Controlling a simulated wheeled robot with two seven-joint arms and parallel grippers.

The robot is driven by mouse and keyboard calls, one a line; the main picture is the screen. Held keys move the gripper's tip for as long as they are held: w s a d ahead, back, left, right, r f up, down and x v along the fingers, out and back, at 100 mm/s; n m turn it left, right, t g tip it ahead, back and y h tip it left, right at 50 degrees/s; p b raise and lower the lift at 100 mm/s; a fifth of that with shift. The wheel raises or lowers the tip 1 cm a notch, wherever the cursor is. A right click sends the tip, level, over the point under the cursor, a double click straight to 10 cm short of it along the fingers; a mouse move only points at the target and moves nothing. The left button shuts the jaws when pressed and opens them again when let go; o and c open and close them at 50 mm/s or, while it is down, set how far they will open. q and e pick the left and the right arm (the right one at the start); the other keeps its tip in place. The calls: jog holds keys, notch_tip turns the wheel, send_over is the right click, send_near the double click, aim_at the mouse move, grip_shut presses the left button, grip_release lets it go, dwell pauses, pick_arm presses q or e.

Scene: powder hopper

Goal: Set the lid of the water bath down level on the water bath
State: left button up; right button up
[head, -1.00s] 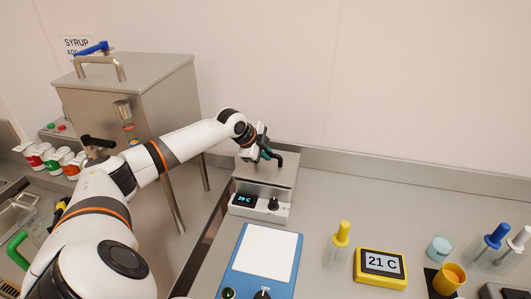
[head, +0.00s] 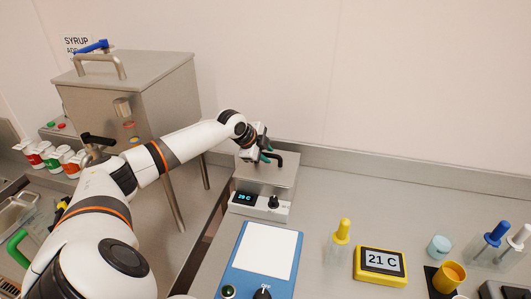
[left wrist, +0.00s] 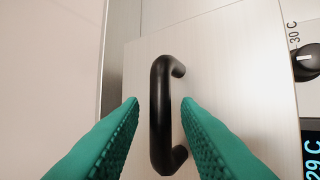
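The water bath (head: 258,208) stands against the back wall, its small display and black knob at the front. Its steel lid (head: 270,179) lies on top and looks level. The lid's black handle (head: 279,158) stands up from it and fills the middle of the left wrist view (left wrist: 158,110). My left gripper (head: 267,153) is open at the handle. In the left wrist view, its green fingers (left wrist: 161,101) are on either side of the handle with a gap to each. The lid's far edge is partly hidden by my gripper. My right gripper is not in view.
A blue device with a white plate (head: 265,252) stands in front of the bath. A yellow 21 C display (head: 381,266) and a yellow-topped dropper (head: 341,235) stand to the right. A steel hopper (head: 150,95) is at left. The counter behind the display is clear.

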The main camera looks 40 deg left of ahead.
aim_at(266, 165)
pick_arm(q)
jog(key=shift+o, duration=0.7)
jog(key=shift+f, duration=0.1)
notch_tip(266, 165, up, 10)
jog(key=p, duration=0.9)
